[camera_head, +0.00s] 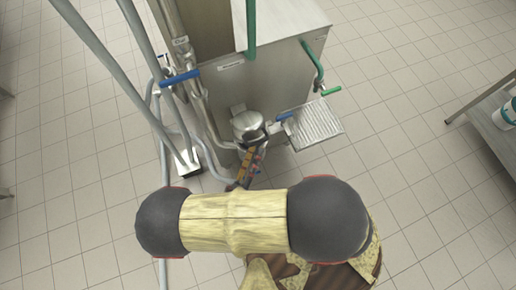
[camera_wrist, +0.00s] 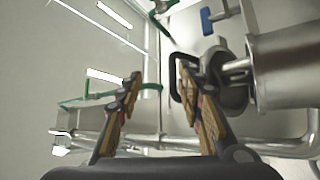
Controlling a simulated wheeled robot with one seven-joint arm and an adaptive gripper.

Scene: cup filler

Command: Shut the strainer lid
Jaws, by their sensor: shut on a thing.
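The strainer (camera_head: 248,125) is a small round steel vessel on the front of the steel machine, in the middle of the head view. In the wrist view its lid (camera_wrist: 234,97) is a grey disc beside a steel cylinder, with a black loop handle (camera_wrist: 182,55). I cannot tell how far the lid stands open. My gripper (camera_head: 252,157) is just in front of the strainer. In the wrist view my gripper (camera_wrist: 160,80) has its fingers around a gap, the right fingertip against the handle. It is shut on the handle, though the exact contact is partly hidden.
The steel machine (camera_head: 270,80) has a ribbed tray (camera_head: 316,123) at the right of the strainer. Pipes (camera_head: 120,70) with a blue lever (camera_head: 180,77) run along its left, and a green handle (camera_head: 331,91) juts out at right.

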